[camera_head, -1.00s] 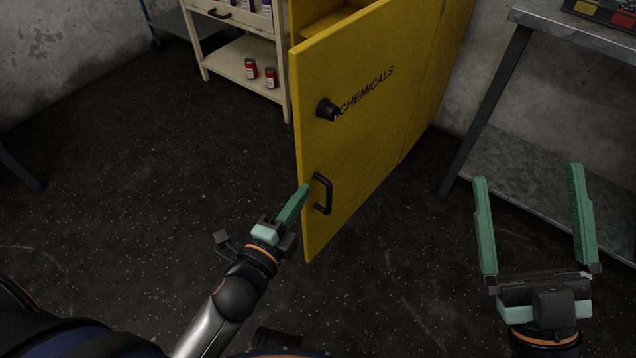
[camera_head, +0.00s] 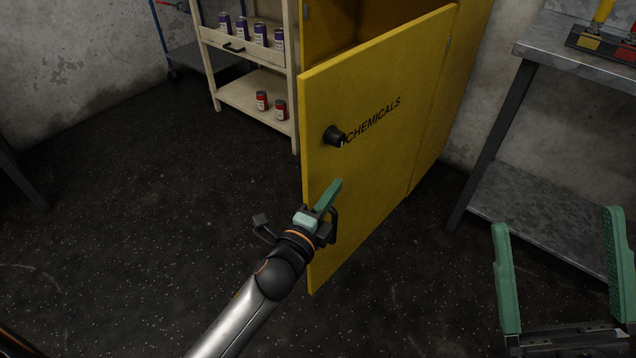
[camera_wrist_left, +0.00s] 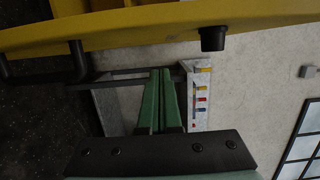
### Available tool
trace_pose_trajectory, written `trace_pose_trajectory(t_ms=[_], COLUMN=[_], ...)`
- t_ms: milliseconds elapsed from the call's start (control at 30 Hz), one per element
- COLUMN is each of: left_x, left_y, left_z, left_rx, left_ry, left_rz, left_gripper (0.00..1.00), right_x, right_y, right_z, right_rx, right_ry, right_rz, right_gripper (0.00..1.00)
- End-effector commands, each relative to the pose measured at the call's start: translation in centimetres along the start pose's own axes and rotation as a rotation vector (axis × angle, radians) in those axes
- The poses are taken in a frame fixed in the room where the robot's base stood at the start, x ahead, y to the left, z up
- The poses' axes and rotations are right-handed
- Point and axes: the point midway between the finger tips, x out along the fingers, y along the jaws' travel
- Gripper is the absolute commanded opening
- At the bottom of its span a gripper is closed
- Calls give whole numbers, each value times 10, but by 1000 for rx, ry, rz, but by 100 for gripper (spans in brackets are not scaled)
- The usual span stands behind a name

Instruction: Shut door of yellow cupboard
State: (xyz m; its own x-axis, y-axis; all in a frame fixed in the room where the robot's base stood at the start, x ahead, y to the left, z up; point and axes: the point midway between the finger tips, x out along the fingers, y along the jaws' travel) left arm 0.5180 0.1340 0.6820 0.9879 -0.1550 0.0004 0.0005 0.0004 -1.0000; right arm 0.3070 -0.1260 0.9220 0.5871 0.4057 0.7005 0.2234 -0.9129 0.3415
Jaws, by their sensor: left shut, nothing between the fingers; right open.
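The yellow cupboard (camera_head: 472,80) stands at the back with its door (camera_head: 375,170) swung open toward me. The door bears the word CHEMICALS, a black round knob (camera_head: 335,136) and a black bar handle below it, partly hidden by my left gripper. My left gripper (camera_head: 331,196) is shut and empty, in front of the door's outer face near the handle. In the left wrist view the door (camera_wrist_left: 150,35), handle (camera_wrist_left: 75,62) and knob (camera_wrist_left: 212,38) lie above the closed green fingers (camera_wrist_left: 161,100). I cannot tell whether they touch the door. My right gripper (camera_head: 560,235) is open and empty at lower right.
A cream shelf cart (camera_head: 250,90) with purple and red cans stands left of the cupboard. A grey metal table (camera_head: 560,45) stands to the right, near my right gripper. The dark floor at left is clear.

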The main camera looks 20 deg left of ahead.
Motion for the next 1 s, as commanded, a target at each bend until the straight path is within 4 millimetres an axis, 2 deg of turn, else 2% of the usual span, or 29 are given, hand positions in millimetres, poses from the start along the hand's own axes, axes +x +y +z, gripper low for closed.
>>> trace_pose_trajectory(t_ms=[100,300,800,1000], left_x=[5,9,10,12], left_y=[1,1,0,0], left_z=[19,35,40,50], left_rx=[6,1,0,3], left_ry=[0,1,2,15], left_rz=[0,0,1,2], left_gripper=[0,0,0,0], right_x=[-2,-3,-3,-2], right_y=[-1,-2,-2,-2], right_z=[2,3,3,2], right_rx=[3,6,8,7], right_ry=[-1,-2,-1,0], right_rz=[-1,0,-1,-2], right_gripper=[100,100,100,100])
